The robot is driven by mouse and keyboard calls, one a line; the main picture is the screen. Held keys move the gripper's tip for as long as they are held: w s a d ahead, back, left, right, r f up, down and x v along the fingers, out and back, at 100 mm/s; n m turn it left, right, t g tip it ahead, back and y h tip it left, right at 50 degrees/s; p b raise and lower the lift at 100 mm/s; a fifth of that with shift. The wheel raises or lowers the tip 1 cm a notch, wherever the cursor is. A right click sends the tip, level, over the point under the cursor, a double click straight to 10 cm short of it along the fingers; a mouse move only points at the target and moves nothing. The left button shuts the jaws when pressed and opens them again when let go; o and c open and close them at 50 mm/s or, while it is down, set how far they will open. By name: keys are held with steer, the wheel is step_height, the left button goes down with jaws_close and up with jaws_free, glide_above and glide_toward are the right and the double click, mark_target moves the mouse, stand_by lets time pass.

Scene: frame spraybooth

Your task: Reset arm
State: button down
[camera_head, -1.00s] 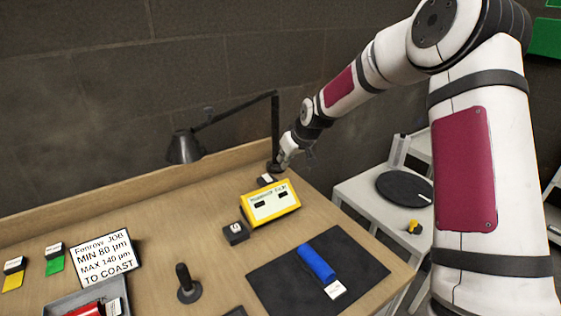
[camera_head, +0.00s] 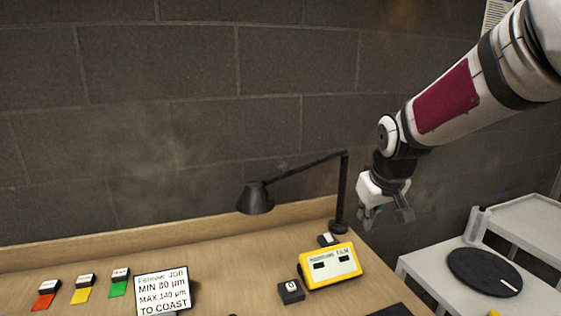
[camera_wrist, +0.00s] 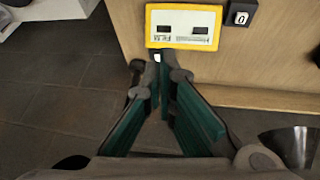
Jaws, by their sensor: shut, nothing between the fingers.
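My gripper (camera_head: 386,216) hangs in the air at the right end of the wooden bench, beside the desk lamp's post and clear of the bench top. In the wrist view my gripper (camera_wrist: 161,68) has its two green-padded fingers together at the tips, with nothing held. The yellow gauge box (camera_head: 330,265) stands on the bench to the lower left of my gripper in the head view. In the wrist view the yellow gauge box (camera_wrist: 184,42) appears beyond the fingertips.
A black desk lamp (camera_head: 256,199) stands at the bench back. A small black block (camera_head: 290,291) marked 0 is beside the gauge. A job sign (camera_head: 163,291) and several colour tags are at left. A white side table (camera_head: 440,272) with a black disc (camera_head: 485,271) stands at right.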

steer(key=s+r+m, duration=0.1)
steer(key=s+r, duration=0.1)
steer(key=s, duration=1.2)
steer(key=s+r+m, duration=0.2)
steer(key=s, duration=1.3)
steer(key=shift+a+g, duration=0.15)
steer(key=shift+g, duration=0.15)
